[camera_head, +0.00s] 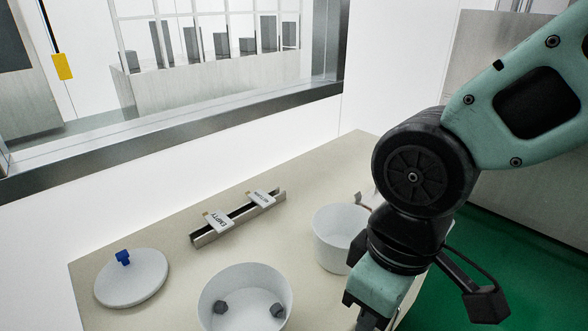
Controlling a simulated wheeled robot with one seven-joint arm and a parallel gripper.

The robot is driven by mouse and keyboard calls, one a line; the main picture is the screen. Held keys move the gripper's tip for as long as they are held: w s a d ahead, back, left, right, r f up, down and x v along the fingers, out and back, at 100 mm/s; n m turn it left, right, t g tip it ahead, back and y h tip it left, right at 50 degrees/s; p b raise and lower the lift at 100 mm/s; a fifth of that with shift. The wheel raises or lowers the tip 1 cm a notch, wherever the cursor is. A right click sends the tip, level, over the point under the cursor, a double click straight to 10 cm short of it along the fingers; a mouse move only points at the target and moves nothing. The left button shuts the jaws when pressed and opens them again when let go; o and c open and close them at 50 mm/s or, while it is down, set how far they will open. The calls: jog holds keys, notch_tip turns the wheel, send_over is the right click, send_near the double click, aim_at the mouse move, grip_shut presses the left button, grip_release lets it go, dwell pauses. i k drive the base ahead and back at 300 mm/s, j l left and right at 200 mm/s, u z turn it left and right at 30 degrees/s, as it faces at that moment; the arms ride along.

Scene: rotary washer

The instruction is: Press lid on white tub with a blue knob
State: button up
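A round white lid (140,285) with a blue knob (123,257) lies flat on the table at the left. A white tub (246,277) stands right of the lid, open at the top, with two dark grey pieces inside it; its lower part is cut off by the picture's edge. A second white tub (327,243) stands further right, open, partly hidden behind my arm. My gripper (368,321) points down at the bottom edge, right of both tubs and well away from the lid. Its fingertips are mostly out of frame, so whether it is open or shut cannot be seen.
A rail (238,218) with two small label plates, one reading EMPTY, lies on the beige table (190,285) behind the tubs. A white wall and window ledge (200,115) rise behind the table. Green floor (520,250) lies to the right.

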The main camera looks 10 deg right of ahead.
aim_at(131, 277)
jog(key=j+u, duration=0.1)
jog(key=u, duration=0.65)
jog(key=j+u, duration=0.15)
jog(key=u, duration=0.25)
